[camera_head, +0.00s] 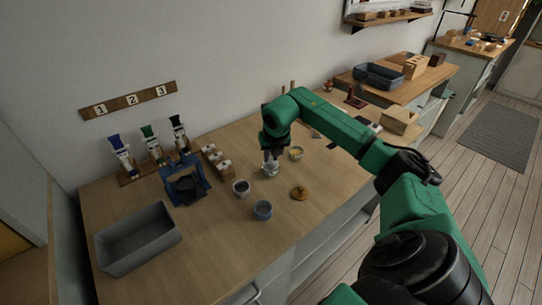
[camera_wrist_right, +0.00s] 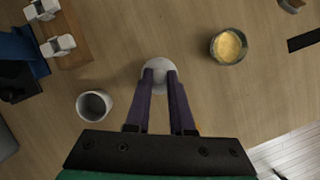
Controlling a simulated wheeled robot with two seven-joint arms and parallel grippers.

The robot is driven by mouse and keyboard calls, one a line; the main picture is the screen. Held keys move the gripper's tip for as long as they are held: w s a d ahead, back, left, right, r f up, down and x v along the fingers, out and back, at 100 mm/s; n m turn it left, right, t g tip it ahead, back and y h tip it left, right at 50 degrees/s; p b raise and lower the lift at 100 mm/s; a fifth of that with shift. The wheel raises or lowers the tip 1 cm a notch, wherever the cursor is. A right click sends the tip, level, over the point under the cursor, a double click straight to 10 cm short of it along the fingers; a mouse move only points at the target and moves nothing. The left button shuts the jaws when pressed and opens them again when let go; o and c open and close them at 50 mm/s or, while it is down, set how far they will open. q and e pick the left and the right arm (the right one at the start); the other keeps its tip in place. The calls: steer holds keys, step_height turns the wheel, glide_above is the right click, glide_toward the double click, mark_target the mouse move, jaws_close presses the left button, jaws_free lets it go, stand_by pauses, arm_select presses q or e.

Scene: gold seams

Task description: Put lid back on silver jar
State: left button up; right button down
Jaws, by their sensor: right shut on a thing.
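My right gripper (camera_head: 271,157) points down over the worktop. In the right wrist view its fingers (camera_wrist_right: 159,76) are shut on a small pale round piece (camera_wrist_right: 157,63), which looks like the lid. In the head view a pale silver jar (camera_head: 271,170) shows right below the fingertips. The fingers hide much of the lid, and I cannot tell whether it is seated on the jar. My left gripper is not in view.
Around the gripper stand an open grey jar (camera_head: 241,189), a blue jar (camera_head: 262,210) and a jar with yellow contents (camera_head: 296,153). A golden-brown piece (camera_head: 299,193) lies nearby. A blue frame (camera_head: 185,184) and a grey bin (camera_head: 138,238) stand left. The front right worktop is clear.

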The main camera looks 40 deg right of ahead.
steer(key=c, duration=0.7)
jaws_free()
steer(key=shift+o, duration=0.3)
steer(key=o, duration=0.4)
steer(key=shift+r, duration=0.1)
steer(key=shift+r+p, duration=2.65)
steer(key=shift+r, duration=0.75)
